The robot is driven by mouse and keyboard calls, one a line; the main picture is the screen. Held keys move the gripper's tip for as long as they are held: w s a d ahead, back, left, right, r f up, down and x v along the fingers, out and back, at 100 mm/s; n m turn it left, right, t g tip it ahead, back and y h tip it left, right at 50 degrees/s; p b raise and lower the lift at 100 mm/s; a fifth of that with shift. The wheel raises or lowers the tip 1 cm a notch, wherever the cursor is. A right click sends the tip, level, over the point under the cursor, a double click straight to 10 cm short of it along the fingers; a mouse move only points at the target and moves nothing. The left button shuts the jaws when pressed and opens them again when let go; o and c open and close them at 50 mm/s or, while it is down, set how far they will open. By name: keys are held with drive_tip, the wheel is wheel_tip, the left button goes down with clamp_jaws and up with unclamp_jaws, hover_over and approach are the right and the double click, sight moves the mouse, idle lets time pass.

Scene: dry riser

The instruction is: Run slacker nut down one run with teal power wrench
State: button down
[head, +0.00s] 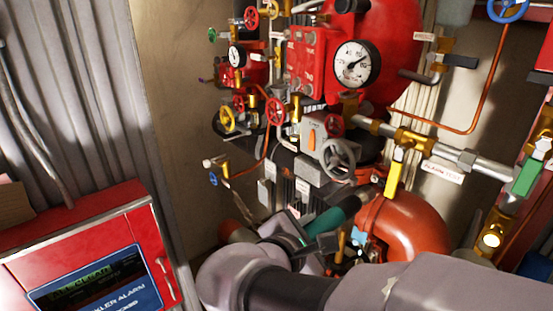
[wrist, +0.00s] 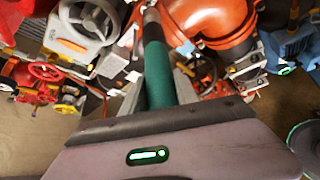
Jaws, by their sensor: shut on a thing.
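My gripper (head: 305,243) is shut on the teal power wrench (head: 326,221), low in the middle of the head view. In the wrist view the wrench's teal body (wrist: 158,75) extends from my gripper (wrist: 160,120) toward a grey tip at the top edge. The tip lies left of an orange pipe elbow (head: 410,222) with a bolted flange (wrist: 240,62). I cannot tell whether the tip touches a nut, nor which flange nut is slacker; the nuts are small and partly hidden.
Red valve equipment with a pressure gauge (head: 357,64) and a grey handwheel (head: 340,160) crowds the space above the wrench. A brass valve with a yellow lever (head: 394,178) stands above the elbow. A red alarm cabinet (head: 90,250) is at lower left.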

sight(338, 215)
drive_tip(key=shift+w+d+f, duration=0.15)
drive_tip(key=shift+w+d, duration=0.2)
drive_tip(key=shift+w, duration=0.05)
drive_tip(key=shift+w+d+b, duration=0.4)
drive_tip(key=shift+w+d, duration=0.35)
drive_tip(key=shift+d, duration=0.3)
drive_tip(key=shift+w+d+b, duration=0.35)
drive_tip(key=shift+w+d, duration=0.4)
drive_tip(key=shift+d, duration=0.3)
drive_tip(key=shift+w+d+b, duration=0.3)
drive_tip(key=shift+w+d, duration=0.05)
drive_tip(key=shift+d, duration=0.25)
idle(0.7)
drive_tip(key=shift+a, duration=0.15)
